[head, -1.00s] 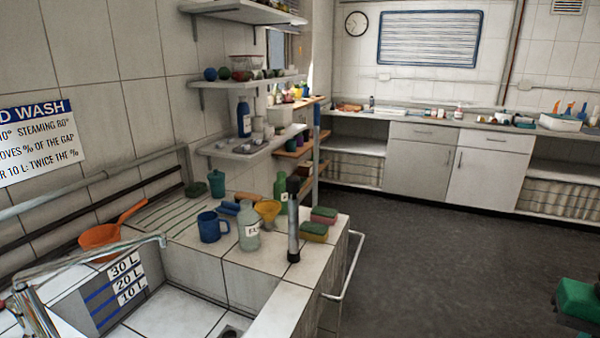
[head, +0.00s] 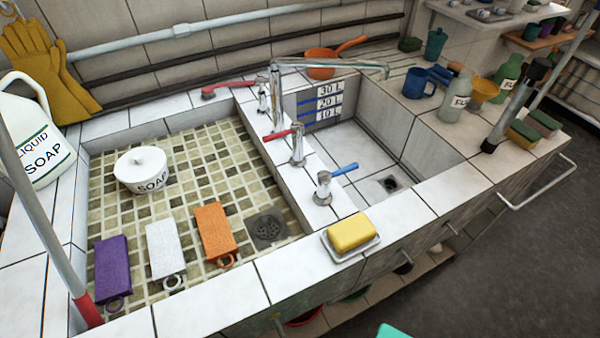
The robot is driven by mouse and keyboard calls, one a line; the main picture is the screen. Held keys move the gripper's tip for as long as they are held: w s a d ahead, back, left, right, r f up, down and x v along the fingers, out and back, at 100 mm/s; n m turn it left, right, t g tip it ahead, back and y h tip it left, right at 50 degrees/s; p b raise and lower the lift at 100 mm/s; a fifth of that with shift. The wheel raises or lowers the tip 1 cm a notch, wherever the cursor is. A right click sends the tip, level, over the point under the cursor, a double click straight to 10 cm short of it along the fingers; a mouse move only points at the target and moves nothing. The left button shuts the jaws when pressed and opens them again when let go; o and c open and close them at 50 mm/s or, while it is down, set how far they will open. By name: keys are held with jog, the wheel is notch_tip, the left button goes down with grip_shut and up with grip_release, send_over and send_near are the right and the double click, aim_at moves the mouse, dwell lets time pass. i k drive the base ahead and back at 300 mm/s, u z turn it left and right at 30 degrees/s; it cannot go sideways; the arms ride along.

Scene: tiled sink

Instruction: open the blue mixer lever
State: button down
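The blue mixer lever (head: 345,169) sits on top of a short chrome tap body (head: 323,187) on the tiled divider between the two basins, near the front. It points to the right, toward the right basin. A red lever (head: 277,136) on a similar chrome body stands behind it, pointing left.
A yellow sponge on a dish (head: 351,236) lies on the front rim near the blue lever. The left basin holds a soap pot (head: 142,170) and purple, white and orange blocks. Bottles and a blue mug (head: 414,83) stand at the right. The right basin (head: 345,150) looks empty.

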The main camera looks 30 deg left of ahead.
aim_at(324, 178)
jog(key=u, duration=1.2)
